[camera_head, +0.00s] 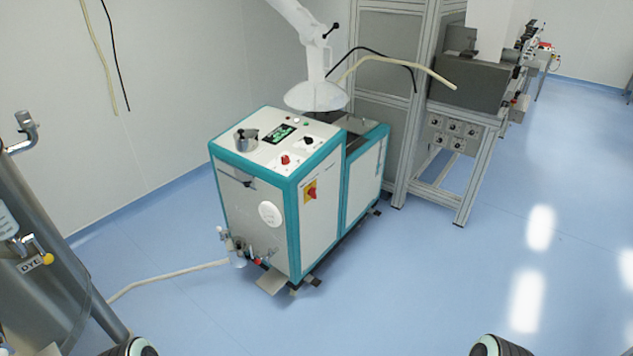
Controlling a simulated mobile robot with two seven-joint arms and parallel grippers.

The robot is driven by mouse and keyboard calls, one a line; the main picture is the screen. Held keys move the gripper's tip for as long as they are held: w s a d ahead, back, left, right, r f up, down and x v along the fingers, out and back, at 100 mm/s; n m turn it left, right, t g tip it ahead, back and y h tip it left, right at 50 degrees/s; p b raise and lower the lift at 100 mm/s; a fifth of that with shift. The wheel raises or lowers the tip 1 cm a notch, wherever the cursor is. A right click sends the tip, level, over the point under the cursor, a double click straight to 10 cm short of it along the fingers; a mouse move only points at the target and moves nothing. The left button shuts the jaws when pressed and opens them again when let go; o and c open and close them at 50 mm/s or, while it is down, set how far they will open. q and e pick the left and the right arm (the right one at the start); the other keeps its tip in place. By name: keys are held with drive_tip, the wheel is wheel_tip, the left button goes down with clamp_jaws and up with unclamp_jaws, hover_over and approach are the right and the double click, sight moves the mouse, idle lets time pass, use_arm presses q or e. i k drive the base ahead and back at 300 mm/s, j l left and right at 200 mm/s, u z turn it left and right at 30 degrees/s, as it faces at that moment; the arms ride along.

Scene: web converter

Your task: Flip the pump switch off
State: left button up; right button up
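A white and teal machine (245,215) stands on the floor in the middle of the view. A red rotary switch on a yellow plate (310,191) is on its right-hand side face; its exact setting is too small to read. On the machine's top are a red knob (286,160), a black knob or switch (308,141) and a dark display with green marks (279,134). I cannot tell which of these is the pump switch. Only rounded ends of my two arms show at the bottom edge, well short of the machine. Neither gripper's fingers are in view.
A white extraction hood (316,95) hangs over the machine's rear. A metal tank (45,235) stands at the left. A pale hose (165,276) runs along the floor to the machine's lower front. A metal frame (400,150) stands behind. The floor in front and right is clear.

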sight(309, 140)
drive_tip(key=i+j+z, duration=0.3)
drive_tip(key=i+j, duration=0.2)
drive_tip(key=i, duration=0.4)
drive_tip(key=i+j+z, duration=0.3)
drive_tip(key=i+j, duration=0.45)
